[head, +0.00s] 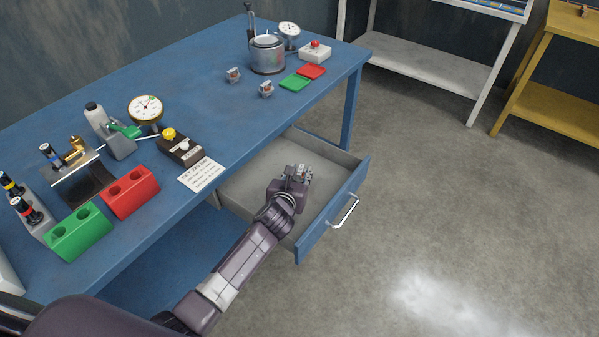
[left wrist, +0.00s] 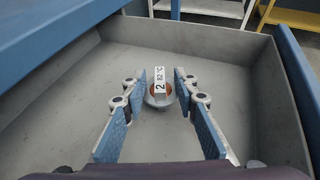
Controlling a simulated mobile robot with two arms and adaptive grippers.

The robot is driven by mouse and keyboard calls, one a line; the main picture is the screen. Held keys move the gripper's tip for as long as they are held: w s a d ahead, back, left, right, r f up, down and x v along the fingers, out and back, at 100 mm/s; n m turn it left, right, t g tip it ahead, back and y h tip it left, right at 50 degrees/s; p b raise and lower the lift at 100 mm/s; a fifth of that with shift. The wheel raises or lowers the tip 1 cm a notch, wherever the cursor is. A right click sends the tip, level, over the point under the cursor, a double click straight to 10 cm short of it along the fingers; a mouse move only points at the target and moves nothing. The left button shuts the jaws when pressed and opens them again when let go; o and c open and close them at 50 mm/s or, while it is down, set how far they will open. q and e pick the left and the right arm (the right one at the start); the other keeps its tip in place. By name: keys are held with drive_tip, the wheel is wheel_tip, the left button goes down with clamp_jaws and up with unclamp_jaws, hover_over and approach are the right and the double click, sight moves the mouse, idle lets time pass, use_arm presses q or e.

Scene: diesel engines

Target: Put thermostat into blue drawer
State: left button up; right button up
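My left gripper (head: 302,172) is inside the open blue drawer (head: 331,212) of the blue workbench. The thermostat is a small round metal part with a copper-coloured middle and a white tag reading 82 °C. Its height above the grey drawer floor (left wrist: 240,115) is hard to judge. Two similar small parts stand on the bench, one at the left (head: 233,74) and one at the right (head: 266,89). My right gripper is not in view.
The bench top (head: 205,115) holds a metal pot (head: 267,56), gauges, red and green holders, and a paper note (head: 201,174) near the drawer. The drawer's front panel and side walls surround my gripper. Otherwise the drawer looks empty. The floor to the right is clear.

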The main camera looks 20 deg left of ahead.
use_arm(q)
drive_tip(key=shift+s+r, duration=0.3)
drive_tip(key=shift+s, duration=0.15)
drive_tip(key=p+v, duration=0.1)
drive_tip(key=v, duration=1)
drive_tip(key=shift+c, duration=0.5)
idle(0.4)
